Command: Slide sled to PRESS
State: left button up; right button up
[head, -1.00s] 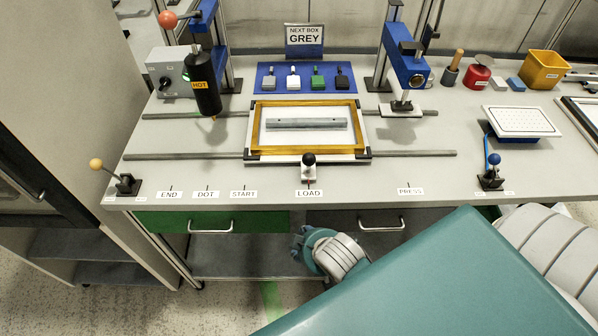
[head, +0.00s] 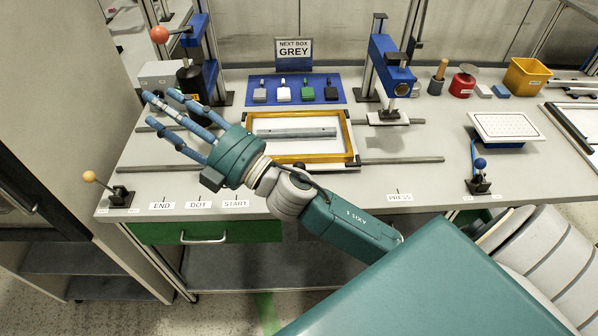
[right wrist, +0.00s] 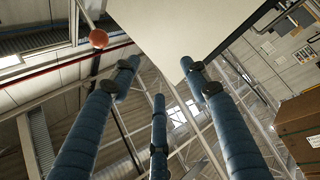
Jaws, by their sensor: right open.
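The sled (head: 345,133), a yellow frame with black corners, rests on the rails with a grey bar (head: 295,133) inside it. It lies left of the PRESS label (head: 399,197). My right arm covers its lower left part, and its black knob and the LOAD label are hidden. My right gripper (head: 160,108) is open and empty, fingers spread, left of the sled and raised in front of the hot dispenser (head: 190,78). Its fingers also show spread in the right wrist view (right wrist: 155,85), with nothing between them. My left gripper is not in view.
The blue press (head: 392,70) stands over the rails at right. A yellow-ball lever (head: 90,177) is at the left edge and a blue-ball lever (head: 480,164) at right. A blue mat (head: 262,82) with small boxes lies behind.

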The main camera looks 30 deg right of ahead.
jog(key=s+a+n+g+y, duration=0.4)
jog(key=a+n+g+y, duration=0.45)
jog(key=n, duration=0.45)
jog(key=n+g+h, duration=0.6)
jog(key=g+h, duration=0.5)
jog(key=h, duration=0.8)
send_over(299, 164)
notch_tip(299, 164, down, 17)
jog(key=shift+w+f, duration=0.1)
jog(key=shift+d+f, duration=0.15)
jog(key=shift+d, duration=0.05)
notch_tip(299, 164, down, 9)
jog(key=p, duration=0.2)
jog(key=shift+a+f+p, duration=0.15)
jog(key=shift+p, duration=0.15)
jog(key=shift+f, duration=0.55)
